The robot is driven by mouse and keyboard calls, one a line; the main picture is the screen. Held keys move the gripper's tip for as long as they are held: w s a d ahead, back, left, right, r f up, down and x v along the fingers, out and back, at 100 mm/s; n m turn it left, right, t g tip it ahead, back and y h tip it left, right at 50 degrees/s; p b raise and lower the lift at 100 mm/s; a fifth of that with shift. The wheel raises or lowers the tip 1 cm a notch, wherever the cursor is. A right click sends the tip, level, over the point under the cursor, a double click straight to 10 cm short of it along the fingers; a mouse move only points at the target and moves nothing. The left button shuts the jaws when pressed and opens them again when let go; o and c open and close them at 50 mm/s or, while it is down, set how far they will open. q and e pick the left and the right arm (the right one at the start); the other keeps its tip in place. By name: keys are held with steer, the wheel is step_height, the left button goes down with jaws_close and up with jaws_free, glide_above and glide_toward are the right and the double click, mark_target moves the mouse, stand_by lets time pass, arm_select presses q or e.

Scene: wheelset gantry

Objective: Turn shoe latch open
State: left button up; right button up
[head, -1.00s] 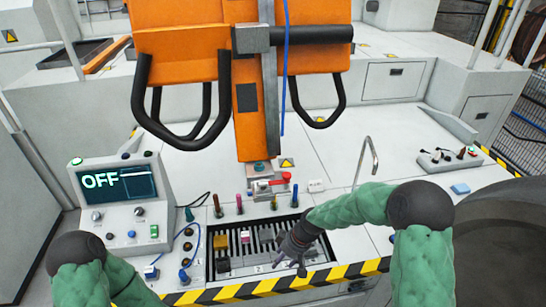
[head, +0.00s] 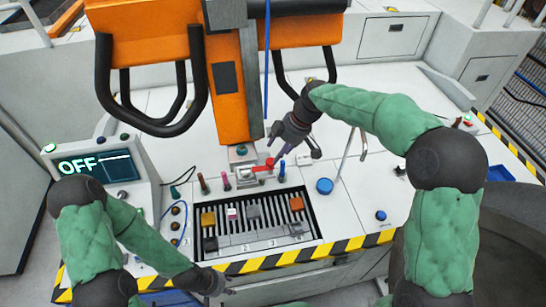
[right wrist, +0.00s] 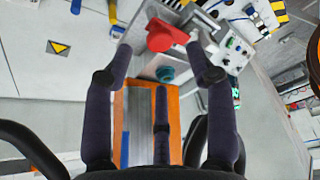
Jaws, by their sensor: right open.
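The shoe latch, a red handle (head: 264,166) on a small metal block, sits at the foot of the orange upright (head: 230,90). In the right wrist view the red handle (right wrist: 168,36) lies beyond and between my fingertips, with a teal knob (right wrist: 165,74) beside it. My right gripper (head: 292,150) is open, just right of and above the latch, fingers pointing down toward it; it also shows in the right wrist view (right wrist: 160,52). I cannot tell whether a finger touches the handle. My left gripper (head: 222,287) is low at the bench's front edge, its fingers unclear.
A slotted tray (head: 285,232) with several small blocks lies in front of the latch. Several coloured upright pegs (head: 226,182) stand behind the tray. A control box with an OFF screen (head: 95,165) is at left. Black loop handles (head: 150,115) hang from the orange frame. A blue button (head: 324,186) is at right.

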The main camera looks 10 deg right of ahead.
mark_target(271, 161)
steer(key=shift+x, duration=2.65)
jaws_close()
